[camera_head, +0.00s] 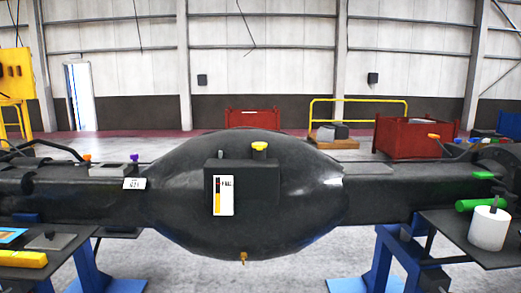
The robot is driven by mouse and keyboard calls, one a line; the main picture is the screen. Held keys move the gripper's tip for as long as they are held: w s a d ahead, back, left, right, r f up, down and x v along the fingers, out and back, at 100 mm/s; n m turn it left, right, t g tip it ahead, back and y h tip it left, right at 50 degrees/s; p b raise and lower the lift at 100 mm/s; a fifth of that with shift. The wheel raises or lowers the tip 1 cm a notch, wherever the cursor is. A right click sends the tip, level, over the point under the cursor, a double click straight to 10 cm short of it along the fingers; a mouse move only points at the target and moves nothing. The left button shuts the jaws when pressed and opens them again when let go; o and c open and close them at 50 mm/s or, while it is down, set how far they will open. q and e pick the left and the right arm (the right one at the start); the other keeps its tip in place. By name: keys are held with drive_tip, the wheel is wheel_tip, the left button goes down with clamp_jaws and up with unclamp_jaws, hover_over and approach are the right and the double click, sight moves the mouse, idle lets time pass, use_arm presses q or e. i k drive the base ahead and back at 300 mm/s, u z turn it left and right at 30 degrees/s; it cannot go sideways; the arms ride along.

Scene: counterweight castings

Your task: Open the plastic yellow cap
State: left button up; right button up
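The yellow plastic cap (259,147) sits on top of a dark box-shaped block (262,185) on the bulging middle of a large black casting (310,200). The cap looks seated, with a wide top and a narrower lower part. A smaller grey stub (220,155) stands to its left on the same block. A white label with a yellow and black bar (223,195) is on the block's front face. Neither of my grippers shows in the head view, and nothing touches the cap.
A small brass-coloured fitting (243,257) hangs under the casting. Blue stands (393,262) hold it up. A side table at right (500,252) carries a white roll (489,228) and a green cylinder (478,204). A yellow object (22,258) lies at lower left. Space above the cap is clear.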

sight(259, 145)
drive_tip(key=k, duration=0.6)
drive_tip(key=z, duration=0.15)
drive_tip(key=i, duration=1.65)
drive_tip(key=u, duration=0.7)
